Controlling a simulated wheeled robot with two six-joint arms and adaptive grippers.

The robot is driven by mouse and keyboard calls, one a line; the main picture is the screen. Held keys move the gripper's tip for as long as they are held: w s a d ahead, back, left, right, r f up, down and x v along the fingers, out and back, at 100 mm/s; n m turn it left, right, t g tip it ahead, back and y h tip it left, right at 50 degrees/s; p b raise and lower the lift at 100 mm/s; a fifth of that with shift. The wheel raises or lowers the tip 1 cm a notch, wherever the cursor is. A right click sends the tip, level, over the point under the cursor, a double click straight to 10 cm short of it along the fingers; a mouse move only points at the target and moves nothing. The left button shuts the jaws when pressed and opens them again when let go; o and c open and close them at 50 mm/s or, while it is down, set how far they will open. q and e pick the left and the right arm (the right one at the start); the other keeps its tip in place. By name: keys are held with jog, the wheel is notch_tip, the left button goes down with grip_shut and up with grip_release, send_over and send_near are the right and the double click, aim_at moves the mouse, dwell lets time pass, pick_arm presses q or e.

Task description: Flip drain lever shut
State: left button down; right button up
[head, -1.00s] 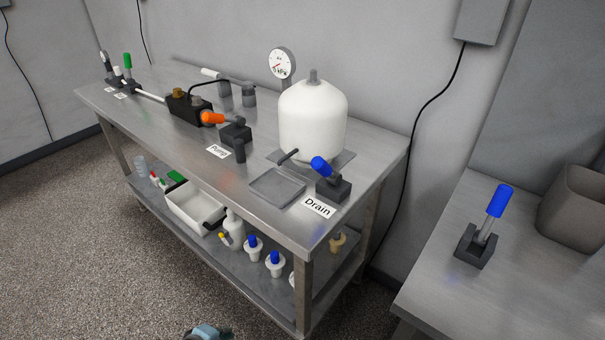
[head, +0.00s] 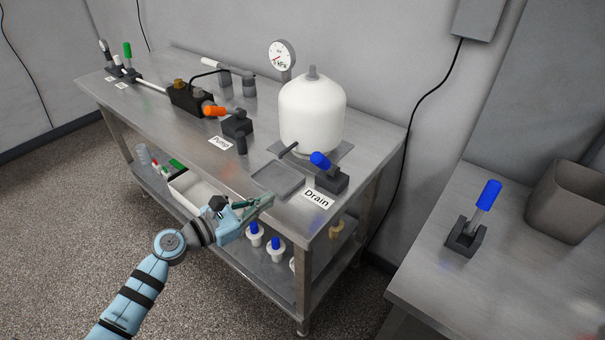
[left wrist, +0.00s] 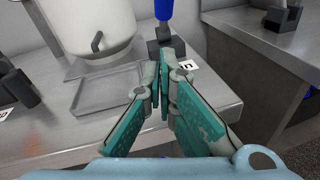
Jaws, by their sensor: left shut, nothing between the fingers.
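The drain lever (head: 321,160) has a blue grip on a dark base block, behind the "Drain" label (head: 317,198). Its grip leans left toward the white tank (head: 312,115). In the left wrist view the blue grip (left wrist: 163,9) is cut by the top edge, with its dark base below. My left gripper (head: 266,199) is at the bench's front edge, in front and left of the lever and apart from it. Its teal-padded fingers (left wrist: 157,78) are shut and empty, and partly cover the label in the wrist view. My right gripper is not in view.
A shallow grey tray (head: 277,180) lies left of the lever, under the tank's spout. The pump with its orange lever (head: 214,110) stands farther left. A second blue lever (head: 487,195) and a grey bin (head: 568,200) stand on the right bench.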

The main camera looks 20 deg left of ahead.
aim_at(326, 165)
pick_arm(q)
jog(key=x, duration=0.9)
jog(key=shift+w+d+r+p, duration=0.25)
jog(key=shift+w+d+r, duration=0.15)
jog(key=shift+r, duration=0.15)
jog(key=shift+w+d+r+p, duration=0.25)
jog(key=shift+w+d+r, duration=0.1)
jog(key=shift+r, duration=0.15)
jog(key=shift+w+d+r, duration=0.2)
jog(key=shift+w+r, duration=0.15)
jog(key=shift+r, duration=0.15)
